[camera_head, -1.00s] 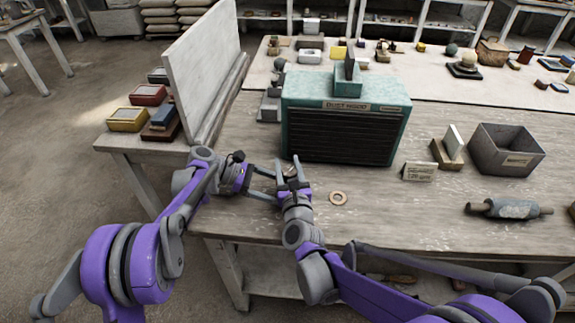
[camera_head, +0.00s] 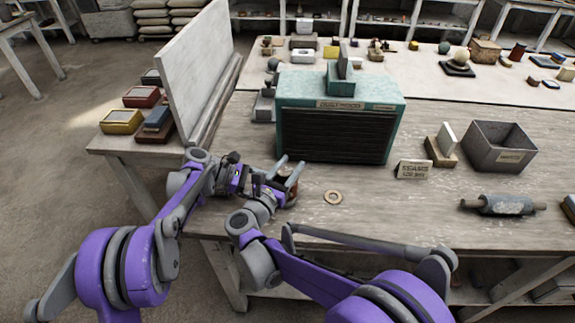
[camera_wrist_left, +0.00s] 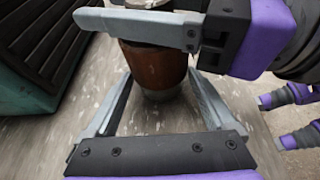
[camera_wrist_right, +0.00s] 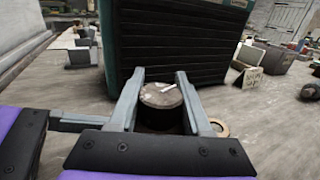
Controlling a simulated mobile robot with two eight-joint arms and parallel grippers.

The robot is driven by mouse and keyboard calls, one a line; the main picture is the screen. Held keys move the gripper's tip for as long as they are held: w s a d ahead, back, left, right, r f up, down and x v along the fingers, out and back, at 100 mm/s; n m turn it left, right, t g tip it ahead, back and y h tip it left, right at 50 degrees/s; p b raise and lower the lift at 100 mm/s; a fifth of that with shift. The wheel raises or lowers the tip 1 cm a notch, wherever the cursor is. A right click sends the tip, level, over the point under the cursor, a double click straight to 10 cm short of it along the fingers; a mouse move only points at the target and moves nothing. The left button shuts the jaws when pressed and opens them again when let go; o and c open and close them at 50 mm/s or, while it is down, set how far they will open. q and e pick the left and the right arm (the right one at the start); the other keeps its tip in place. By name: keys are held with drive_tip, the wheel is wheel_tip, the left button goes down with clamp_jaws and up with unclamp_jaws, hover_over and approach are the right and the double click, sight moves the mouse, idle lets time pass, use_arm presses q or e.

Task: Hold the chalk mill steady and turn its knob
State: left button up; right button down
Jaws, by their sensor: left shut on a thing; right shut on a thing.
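The chalk mill (camera_head: 291,197) stands upright near the table's front edge, mostly hidden by my grippers in the head view. In the left wrist view its reddish-brown body (camera_wrist_left: 156,66) is between the fingers of my left gripper (camera_wrist_left: 158,80), which is shut on it. Its round grey knob (camera_wrist_right: 161,95), with a pale bar on top, is between the fingers of my right gripper (camera_wrist_right: 160,86). The right gripper (camera_head: 288,174) is shut on the knob, above the left one.
A teal slatted box (camera_head: 336,125) labelled dust hood stands just behind the mill. A tan ring (camera_head: 333,197) lies to its right. Further right are a small sign (camera_head: 413,169), a grey bin (camera_head: 499,150) and a roller (camera_head: 503,205).

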drive_tip(key=shift+s+d+m+g+h, duration=0.1)
drive_tip(key=shift+d+m+g+h, duration=0.1)
drive_tip(key=shift+m+g+h, duration=0.7)
drive_tip(key=shift+h, duration=0.3)
drive_tip(key=shift+c, duration=1.6)
unclamp_jaws()
drive_tip(key=v, duration=1.2)
drive_tip(key=shift+f, duration=0.25)
drive_tip(key=shift+d, duration=0.15)
